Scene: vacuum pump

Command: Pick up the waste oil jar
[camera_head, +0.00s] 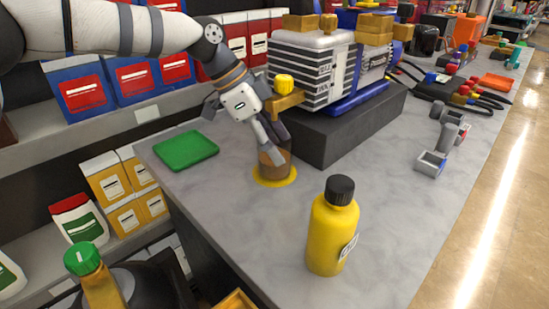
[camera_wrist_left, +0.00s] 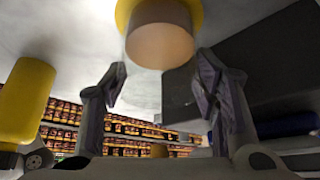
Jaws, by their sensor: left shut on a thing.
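The waste oil jar (camera_head: 275,170) is a small brownish jar standing on a round yellow patch (camera_head: 260,180) on the grey bench top. My left gripper (camera_head: 274,157) reaches down over it, shut on it, with the fingers on either side. The fingers and hand cover part of the jar. In the left wrist view the jar (camera_wrist_left: 160,46) shows between the two fingers (camera_wrist_left: 160,85), with the yellow patch (camera_wrist_left: 190,12) behind it. My right gripper is not in view.
A yellow bottle with a black cap (camera_head: 331,228) stands in front right of the jar. The vacuum pump (camera_head: 318,66) sits on a dark block (camera_head: 345,133) close behind it. A green tray (camera_head: 186,150) lies left.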

